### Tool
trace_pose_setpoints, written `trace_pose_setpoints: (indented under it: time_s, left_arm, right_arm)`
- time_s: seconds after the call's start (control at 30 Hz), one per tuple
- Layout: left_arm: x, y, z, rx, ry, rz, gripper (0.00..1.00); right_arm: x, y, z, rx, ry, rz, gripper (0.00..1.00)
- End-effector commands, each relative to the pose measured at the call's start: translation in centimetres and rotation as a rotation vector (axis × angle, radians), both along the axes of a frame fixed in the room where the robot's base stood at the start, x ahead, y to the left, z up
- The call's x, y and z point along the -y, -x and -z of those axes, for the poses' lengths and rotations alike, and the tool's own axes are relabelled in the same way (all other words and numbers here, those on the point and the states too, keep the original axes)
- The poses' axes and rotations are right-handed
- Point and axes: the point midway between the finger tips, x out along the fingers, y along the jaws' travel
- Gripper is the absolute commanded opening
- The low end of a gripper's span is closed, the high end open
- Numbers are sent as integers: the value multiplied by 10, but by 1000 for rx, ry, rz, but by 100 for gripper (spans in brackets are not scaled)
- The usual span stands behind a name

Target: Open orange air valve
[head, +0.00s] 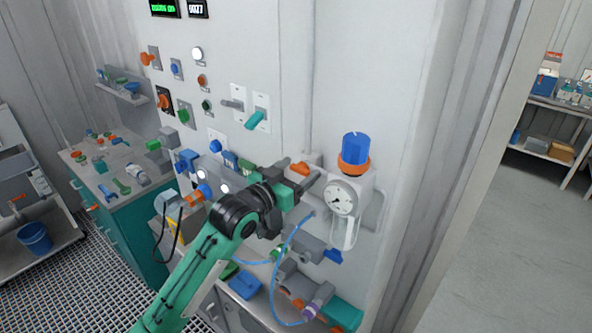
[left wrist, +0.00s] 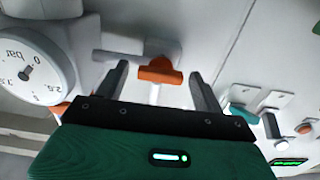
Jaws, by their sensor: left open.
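The orange air valve handle (head: 300,168) is on the wall panel, just left of the pressure gauge (head: 342,198). In the left wrist view the orange handle (left wrist: 160,74) sits on a grey pipe fitting (left wrist: 135,44). My left gripper (head: 297,176) is open in front of the valve. In the left wrist view its two fingers (left wrist: 161,85) stand on either side of the handle, with visible gaps on both sides. Part of the valve is hidden by the gripper in the head view. My right gripper is not in view.
A regulator with a blue knob (head: 355,148) and orange ring stands right of the valve. A blue hose (head: 274,285) loops below my left arm. Teal lever (head: 256,119) and several buttons are on the wall above. A cluttered green-sided bench (head: 140,235) is at left.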

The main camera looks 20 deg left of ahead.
Motion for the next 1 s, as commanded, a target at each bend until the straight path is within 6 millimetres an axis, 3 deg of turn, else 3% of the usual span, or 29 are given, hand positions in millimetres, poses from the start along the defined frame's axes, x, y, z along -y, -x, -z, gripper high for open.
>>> trace_pose_setpoints:
  time_s: [0.07, 0.27, 0.3, 0.67, 1.0]
  left_arm:
    - [0, 0, 0, 0, 0, 0, 65]
    - [0, 0, 0, 0, 0, 0, 26]
    - [0, 0, 0, 0, 0, 0, 24]
    - [0, 0, 0, -22, 60, 0, 24]
    - [-1, 0, 1, -111, 301, -1, 24]
  right_arm:
    - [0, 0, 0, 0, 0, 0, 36]
    - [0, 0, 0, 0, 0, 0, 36]
    - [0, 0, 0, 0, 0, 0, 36]
    - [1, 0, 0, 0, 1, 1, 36]
    - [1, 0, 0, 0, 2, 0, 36]
